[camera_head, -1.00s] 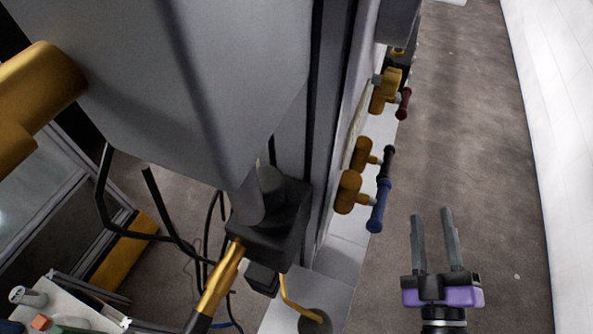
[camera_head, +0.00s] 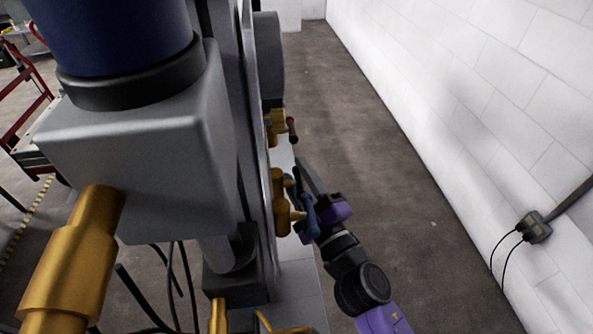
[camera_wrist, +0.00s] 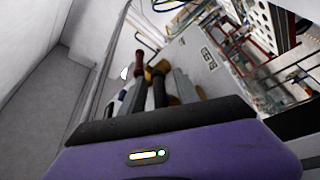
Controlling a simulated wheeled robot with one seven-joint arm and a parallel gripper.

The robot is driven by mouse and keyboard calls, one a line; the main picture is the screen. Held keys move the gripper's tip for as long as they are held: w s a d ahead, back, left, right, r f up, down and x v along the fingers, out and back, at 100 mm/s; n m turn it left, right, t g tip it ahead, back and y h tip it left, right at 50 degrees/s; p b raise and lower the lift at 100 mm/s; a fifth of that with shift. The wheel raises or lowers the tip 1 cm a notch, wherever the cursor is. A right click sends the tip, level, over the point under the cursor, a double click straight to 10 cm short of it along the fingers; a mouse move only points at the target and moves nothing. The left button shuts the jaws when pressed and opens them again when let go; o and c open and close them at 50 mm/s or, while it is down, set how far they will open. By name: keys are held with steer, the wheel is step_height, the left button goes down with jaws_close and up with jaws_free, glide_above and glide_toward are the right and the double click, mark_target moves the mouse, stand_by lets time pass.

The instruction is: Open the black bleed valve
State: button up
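The black bleed valve has a black bar handle (camera_head: 297,180) on a brass body (camera_head: 277,184), on the side of the grey machine. My gripper (camera_head: 306,172) is at this handle, with its fingers reaching along it from the right. In the wrist view the black handle (camera_wrist: 159,92) stands between the two grey fingers of my gripper (camera_wrist: 160,76). The fingers look apart, with some space beside the handle; contact is unclear. In the head view the blue handle and my wrist partly hide the fingers.
A blue-handled valve (camera_head: 309,216) is just nearer than the black one, close beside my gripper. A red-handled valve (camera_head: 291,130) is farther along; it also shows in the wrist view (camera_wrist: 138,57). A white block wall (camera_head: 460,110) stands right, with open floor (camera_head: 365,130) between.

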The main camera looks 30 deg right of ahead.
steer(key=shift+w, duration=0.15)
jaws_close()
